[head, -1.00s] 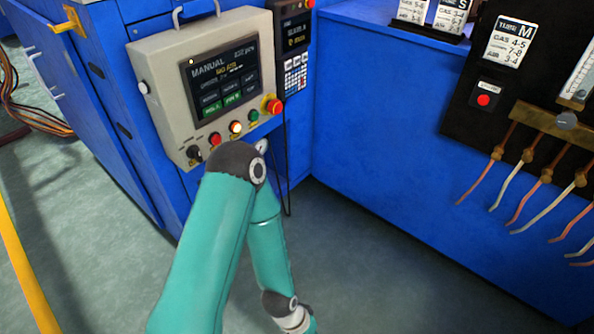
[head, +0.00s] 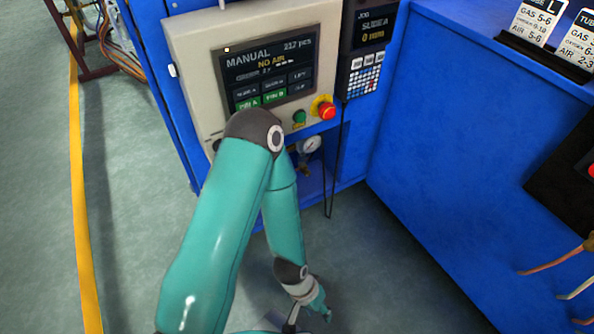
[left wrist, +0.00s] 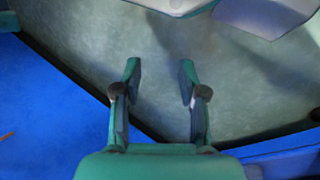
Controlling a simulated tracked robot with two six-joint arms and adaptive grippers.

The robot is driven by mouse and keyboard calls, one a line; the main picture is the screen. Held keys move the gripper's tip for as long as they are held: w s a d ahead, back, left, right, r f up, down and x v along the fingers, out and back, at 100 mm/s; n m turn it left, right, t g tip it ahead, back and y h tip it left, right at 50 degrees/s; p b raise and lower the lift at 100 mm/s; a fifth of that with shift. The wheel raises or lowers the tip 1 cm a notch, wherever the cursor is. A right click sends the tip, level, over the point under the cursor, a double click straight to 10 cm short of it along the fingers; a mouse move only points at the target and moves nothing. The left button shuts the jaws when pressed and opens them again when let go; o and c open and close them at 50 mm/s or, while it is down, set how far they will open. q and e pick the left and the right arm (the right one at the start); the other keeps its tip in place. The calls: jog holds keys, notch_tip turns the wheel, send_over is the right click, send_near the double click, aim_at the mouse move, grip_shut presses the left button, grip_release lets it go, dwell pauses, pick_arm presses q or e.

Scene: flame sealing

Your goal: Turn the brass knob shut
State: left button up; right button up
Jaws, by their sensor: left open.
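A small brass fitting (head: 304,168) shows below a round pressure gauge (head: 310,144) in the recess under the control panel; it is small and partly behind my left arm, so I cannot tell its setting or whether it is the knob. My left gripper is at the bottom of the head view, low over the floor and well below the fitting, with its fingers hard to make out there. In the left wrist view my left gripper (left wrist: 158,88) is open, with nothing between its fingers. My right gripper is not in view.
The beige control panel (head: 190,45) reads "NO AIR" and carries a red stop button (head: 326,110). A black cable (head: 334,175) hangs beside the recess. A blue cabinet (head: 470,130) stands to the right. Grey floor (head: 140,200) is clear on the left.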

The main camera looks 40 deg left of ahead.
pick_arm(q)
jog(key=shift+w, duration=0.4)
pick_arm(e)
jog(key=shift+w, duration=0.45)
